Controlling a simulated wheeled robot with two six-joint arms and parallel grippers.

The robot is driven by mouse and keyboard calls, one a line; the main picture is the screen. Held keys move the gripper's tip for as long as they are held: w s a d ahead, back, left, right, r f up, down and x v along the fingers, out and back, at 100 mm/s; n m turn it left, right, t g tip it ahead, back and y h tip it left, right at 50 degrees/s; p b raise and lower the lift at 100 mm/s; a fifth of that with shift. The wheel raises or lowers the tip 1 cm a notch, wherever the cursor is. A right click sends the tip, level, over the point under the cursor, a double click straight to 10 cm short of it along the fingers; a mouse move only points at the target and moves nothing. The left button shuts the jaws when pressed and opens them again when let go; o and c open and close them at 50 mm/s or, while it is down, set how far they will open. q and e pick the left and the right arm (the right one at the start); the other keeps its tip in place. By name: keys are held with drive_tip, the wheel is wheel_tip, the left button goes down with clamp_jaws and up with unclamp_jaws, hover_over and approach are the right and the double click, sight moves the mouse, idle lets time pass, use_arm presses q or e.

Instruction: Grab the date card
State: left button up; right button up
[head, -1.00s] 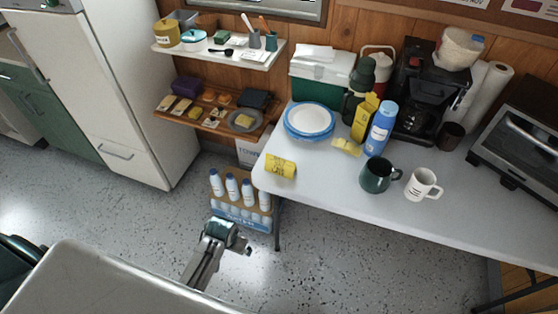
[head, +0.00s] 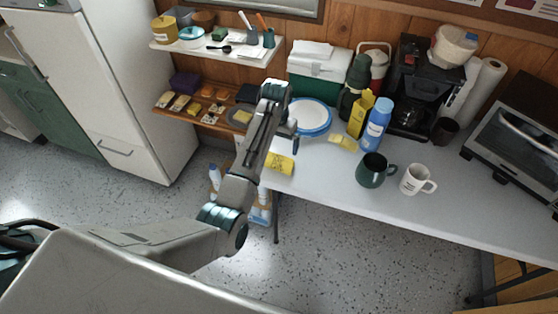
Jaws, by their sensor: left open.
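I cannot tell for sure which thing is the date card. Small pale cards or papers (head: 250,52) lie on the white upper shelf, too small to read. A yellow slip-like thing (head: 343,142) lies on the table by the yellow box. My left gripper (head: 293,143) is open and empty. My right gripper is not in view.
The white table (head: 330,184) carries stacked plates (head: 313,116), a blue bottle (head: 376,127), a dark mug (head: 375,171), a white mug (head: 416,180) and a coffee maker (head: 411,90). A wooden shelf (head: 180,117) with small items and a white shelf (head: 190,49) hang on the wall.

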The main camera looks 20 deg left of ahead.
sight(279, 158)
use_arm(q)
drive_tip(key=shift+w+d+r, duration=0.2)
drive_tip(key=shift+w+r, duration=0.25)
drive_tip(key=shift+r, duration=0.25)
wheel_tip(279, 158, down, 5)
drive_tip(key=shift+f+p, duration=0.1)
drive_tip(key=shift+p, duration=0.5)
drive_tip(key=shift+s+f, duration=0.1)
drive_tip(key=shift+f, duration=0.15)
drive_tip(key=f, duration=0.1)
drive_tip(key=f+p, duration=0.1)
drive_tip(key=f, duration=0.1)
drive_tip(key=shift+s+f+p, duration=0.3)
drive_tip(key=shift+p, duration=0.05)
drive_tip(key=shift+f, duration=0.5)
drive_tip(key=c, duration=0.6)
